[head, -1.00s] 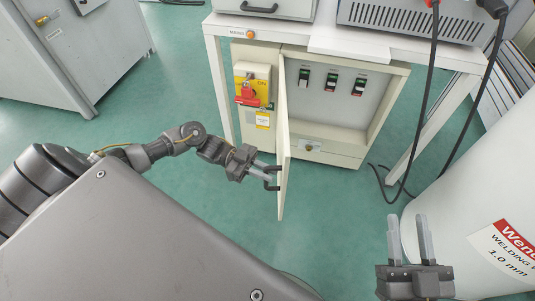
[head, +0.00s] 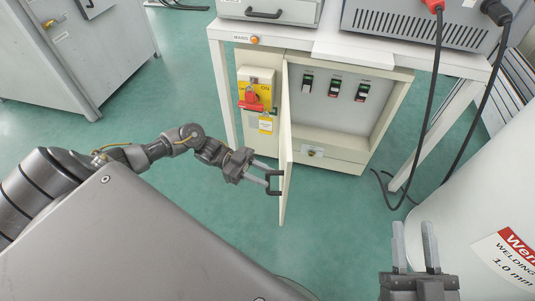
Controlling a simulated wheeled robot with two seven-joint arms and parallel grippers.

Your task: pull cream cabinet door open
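The cream cabinet door (head: 286,150) stands swung out from the cabinet, seen nearly edge-on, with the inside exposed. Its dark handle (head: 273,191) is on the door's left face. My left gripper (head: 268,177) is at this handle, its two pale fingers spread apart with a visible gap. The fingertips are beside or just around the handle bar; whether they touch it is too small to tell. My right gripper (head: 414,243) is at the lower right, fingers upright and apart, empty, away from the door.
The cream cabinet (head: 335,153) sits under a white table (head: 330,47) and shows several switches. A red and yellow switch (head: 253,96) is left of the door. Black cables (head: 431,120) hang at the right. A white drum (head: 470,205) stands by my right gripper. The green floor left of the door is clear.

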